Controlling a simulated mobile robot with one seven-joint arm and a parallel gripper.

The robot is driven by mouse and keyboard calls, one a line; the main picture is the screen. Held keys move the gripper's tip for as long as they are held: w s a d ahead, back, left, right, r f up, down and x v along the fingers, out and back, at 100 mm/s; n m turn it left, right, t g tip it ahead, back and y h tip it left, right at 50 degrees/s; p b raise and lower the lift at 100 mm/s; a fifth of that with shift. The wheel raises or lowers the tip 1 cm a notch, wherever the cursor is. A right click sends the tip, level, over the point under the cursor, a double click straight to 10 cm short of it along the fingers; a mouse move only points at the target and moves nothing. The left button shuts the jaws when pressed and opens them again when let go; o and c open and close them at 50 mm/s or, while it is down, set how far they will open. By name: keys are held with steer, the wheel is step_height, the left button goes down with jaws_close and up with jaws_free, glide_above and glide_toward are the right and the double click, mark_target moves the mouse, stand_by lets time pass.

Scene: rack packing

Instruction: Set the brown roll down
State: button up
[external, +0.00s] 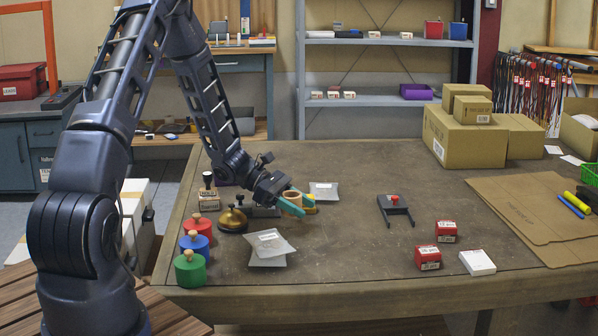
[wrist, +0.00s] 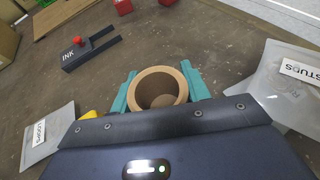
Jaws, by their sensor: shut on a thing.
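The brown roll (external: 293,196) is a short tan tube. It sits between the teal fingers of my gripper (external: 298,207), near the left-middle of the table. In the wrist view the roll (wrist: 158,71) shows its open round end, with a finger against each side, so my gripper (wrist: 160,92) is shut on it. Its axis points roughly toward the wrist camera. The far end of the roll is hidden, and I cannot tell whether it touches the table (external: 340,240).
A yellow item (external: 310,204) is close beside the roll. Clear bags lie at the back (external: 324,190) and front (external: 268,246). A brass bell (external: 234,219) and coloured knobbed pots (external: 190,268) stand left.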

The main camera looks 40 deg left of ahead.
mark_target(299, 231)
steer(key=shift+f, duration=2.2)
steer(key=shift+f, duration=0.1)
steer(key=o, duration=1)
